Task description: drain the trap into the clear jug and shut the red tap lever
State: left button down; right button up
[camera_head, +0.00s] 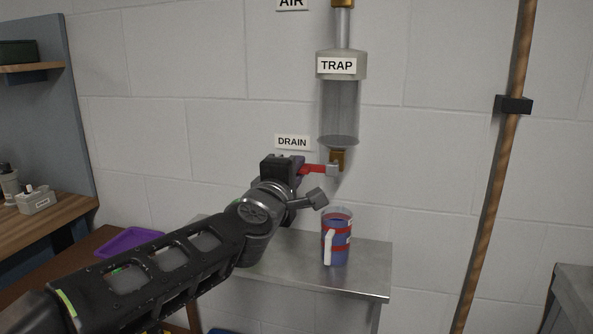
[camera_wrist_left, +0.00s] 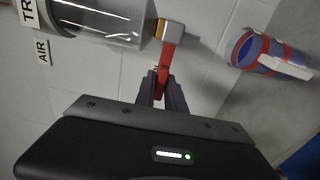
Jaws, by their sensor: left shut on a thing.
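The trap (camera_head: 339,108) is a clear cylinder on the wall with a grey cap; no clear liquid level shows in it. Under it is a brass drain fitting (camera_head: 337,157) with the red tap lever (camera_head: 313,169), which points left, about level. My left gripper (camera_head: 298,170) is shut on the lever's outer end; the left wrist view also shows the fingers on the red lever (camera_wrist_left: 169,62). The clear jug (camera_head: 337,244) stands upright below the drain on a metal shelf, with red bands, a white handle and a bluish body. It also shows in the left wrist view (camera_wrist_left: 262,52).
The metal shelf (camera_head: 365,275) is mostly bare around the jug. A copper pipe (camera_head: 497,165) runs down the wall at right. A purple tray (camera_head: 130,242) and a wooden bench (camera_head: 60,213) are at left. A grey surface (camera_head: 577,290) is at lower right.

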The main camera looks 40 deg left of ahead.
pick_arm(q)
jog(key=c, duration=1.5)
grip_release()
jog(key=shift+s, duration=0.15)
jog(key=p+v, duration=0.1)
jog(key=v, duration=0.6)
jog(key=shift+s+d, duration=0.15)
jog(key=shift+s, duration=0.1)
